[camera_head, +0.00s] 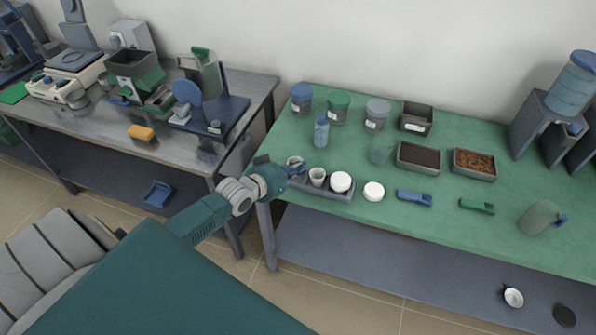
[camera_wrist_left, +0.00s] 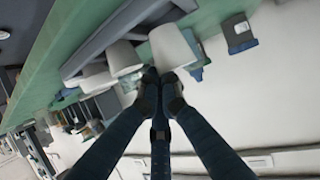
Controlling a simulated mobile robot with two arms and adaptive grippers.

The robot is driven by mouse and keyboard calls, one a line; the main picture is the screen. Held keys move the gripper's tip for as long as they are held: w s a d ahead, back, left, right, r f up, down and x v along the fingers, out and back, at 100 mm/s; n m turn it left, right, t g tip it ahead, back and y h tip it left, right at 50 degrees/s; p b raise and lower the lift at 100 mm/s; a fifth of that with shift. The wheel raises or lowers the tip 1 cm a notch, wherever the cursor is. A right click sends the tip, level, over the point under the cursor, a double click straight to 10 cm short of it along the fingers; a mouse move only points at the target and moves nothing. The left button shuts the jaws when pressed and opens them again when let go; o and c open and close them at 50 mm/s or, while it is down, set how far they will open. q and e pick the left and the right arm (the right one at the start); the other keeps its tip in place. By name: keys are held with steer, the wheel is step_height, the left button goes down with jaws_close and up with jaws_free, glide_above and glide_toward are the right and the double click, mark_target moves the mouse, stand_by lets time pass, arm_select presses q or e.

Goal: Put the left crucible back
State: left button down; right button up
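A grey tray (camera_head: 325,190) lies at the front left corner of the green table. The left crucible (camera_head: 294,161), a white cup, is at its left end. My left gripper (camera_head: 297,171) is at this crucible. In the left wrist view the fingertips (camera_wrist_left: 160,82) are close together at the rim of the white crucible (camera_wrist_left: 172,48) and look shut on it. I cannot tell whether its base touches the tray. The middle crucible (camera_head: 317,176) stands open in the tray, and a crucible with a white lid (camera_head: 341,181) stands at the right end. My right gripper is not in view.
A loose white lid (camera_head: 374,191) lies right of the tray. A blue bottle (camera_head: 321,130) and a clear beaker (camera_head: 381,150) stand behind. Blue (camera_head: 414,198) and green (camera_head: 477,206) tools lie to the right. A gap separates the grey bench (camera_head: 190,140) from the green table.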

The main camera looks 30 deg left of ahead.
arm_select(q)
steer(key=shift+f, duration=1.15)
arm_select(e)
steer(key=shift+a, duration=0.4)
arm_select(q)
steer(key=shift+f, duration=0.1)
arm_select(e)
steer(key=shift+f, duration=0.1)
arm_select(q)
steer(key=c, duration=2)
jaws_free()
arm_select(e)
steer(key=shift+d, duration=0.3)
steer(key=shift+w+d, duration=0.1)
arm_select(q)
steer(key=shift+r, duration=0.25)
steer(key=v, duration=1.2)
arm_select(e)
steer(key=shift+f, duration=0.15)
arm_select(q)
steer(key=shift+f, duration=0.15)
